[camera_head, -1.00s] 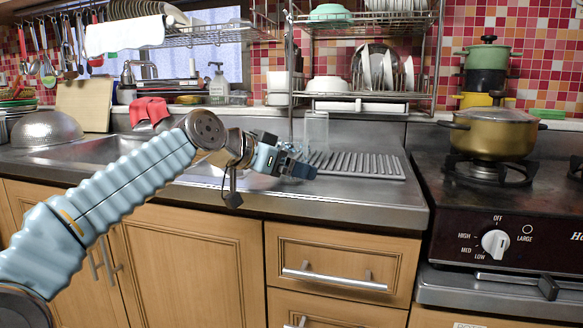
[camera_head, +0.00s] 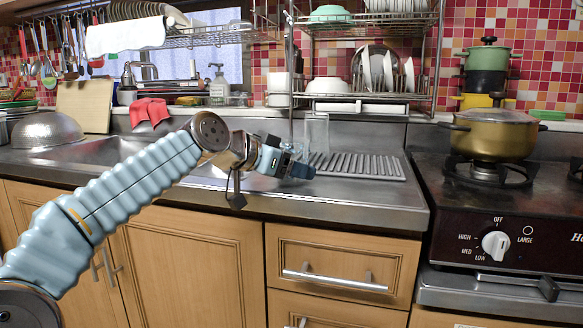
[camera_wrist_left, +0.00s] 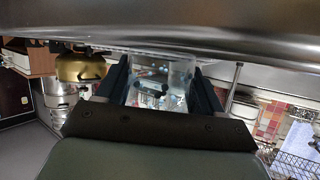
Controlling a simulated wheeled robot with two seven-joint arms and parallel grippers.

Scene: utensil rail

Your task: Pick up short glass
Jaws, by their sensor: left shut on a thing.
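My left gripper (camera_head: 300,168) is over the counter at the left end of the ribbed drainer. In the left wrist view its two dark fingers (camera_wrist_left: 160,88) stand on either side of a clear short glass (camera_wrist_left: 158,70) and are shut on it. The glass is see-through, so its edges are faint. In the head view a clear glass (camera_head: 316,132) shows upright just behind the gripper; I cannot tell whether it is the held one. My right gripper is not in view.
The ribbed drainer (camera_head: 360,165) lies on the steel counter, bare to the right of my gripper. A wire dish rack (camera_head: 362,97) stands behind it. The sink (camera_head: 90,150) is to the left, and the stove with a gold pot (camera_head: 490,135) to the right.

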